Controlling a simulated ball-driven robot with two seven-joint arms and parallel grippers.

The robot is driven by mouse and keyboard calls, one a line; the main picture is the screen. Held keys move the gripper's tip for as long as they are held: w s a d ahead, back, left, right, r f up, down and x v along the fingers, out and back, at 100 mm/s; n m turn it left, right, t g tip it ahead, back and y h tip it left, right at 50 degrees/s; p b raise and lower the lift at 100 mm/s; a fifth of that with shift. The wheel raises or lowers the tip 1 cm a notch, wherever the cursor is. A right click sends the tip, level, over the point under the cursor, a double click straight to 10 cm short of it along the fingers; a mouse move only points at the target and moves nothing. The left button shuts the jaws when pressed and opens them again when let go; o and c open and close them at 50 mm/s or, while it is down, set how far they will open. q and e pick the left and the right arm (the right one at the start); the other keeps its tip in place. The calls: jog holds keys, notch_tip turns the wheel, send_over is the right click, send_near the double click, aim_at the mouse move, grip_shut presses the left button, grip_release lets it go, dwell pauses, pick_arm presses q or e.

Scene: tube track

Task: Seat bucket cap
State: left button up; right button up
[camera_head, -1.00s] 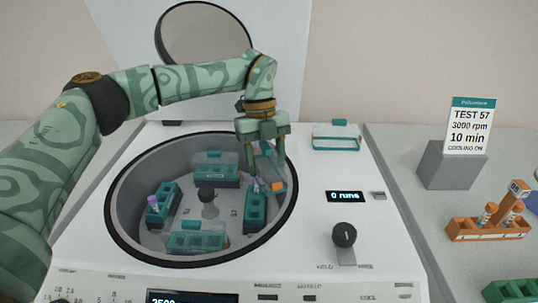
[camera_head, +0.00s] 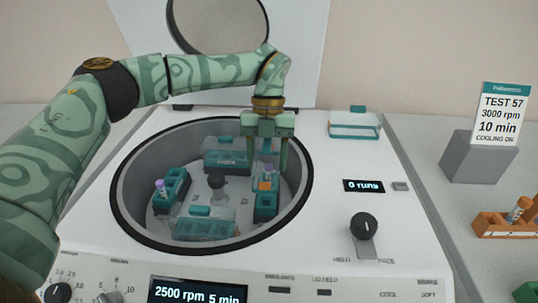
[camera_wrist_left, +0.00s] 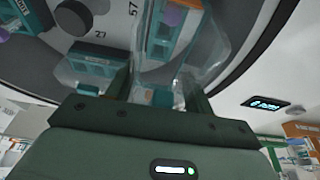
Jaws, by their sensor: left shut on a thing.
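My left gripper (camera_head: 267,163) is shut on a clear bucket cap (camera_wrist_left: 200,40), which hangs between its fingers over the right bucket. The right bucket (camera_head: 265,206) is teal and sits in the round centrifuge bowl; an orange-topped and a purple-topped tube show in it. The wrist view shows the clear cap in front of this bucket (camera_wrist_left: 160,42); I cannot tell whether they touch. The left bucket (camera_head: 171,190) is uncapped with a purple-topped tube. The back bucket (camera_head: 227,158) and front bucket (camera_head: 205,226) have clear caps. My right gripper is not in view.
The bowl's dark rim (camera_head: 120,212) surrounds the buckets, with a hub knob (camera_head: 216,181) at the centre. Another clear cap with a teal handle (camera_head: 355,123) lies on the deck at right. The lid (camera_head: 220,25) stands open behind.

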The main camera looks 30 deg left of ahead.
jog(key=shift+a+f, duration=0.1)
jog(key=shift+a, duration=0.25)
pick_arm(q)
jog(key=shift+p, duration=0.55)
jog(key=shift+f, duration=0.1)
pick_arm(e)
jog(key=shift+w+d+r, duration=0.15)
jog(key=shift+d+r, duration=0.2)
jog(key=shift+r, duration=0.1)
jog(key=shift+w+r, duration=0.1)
pick_arm(q)
jog(key=shift+f+p, duration=0.15)
jog(key=shift+p, duration=0.25)
jog(key=shift+f, duration=0.1)
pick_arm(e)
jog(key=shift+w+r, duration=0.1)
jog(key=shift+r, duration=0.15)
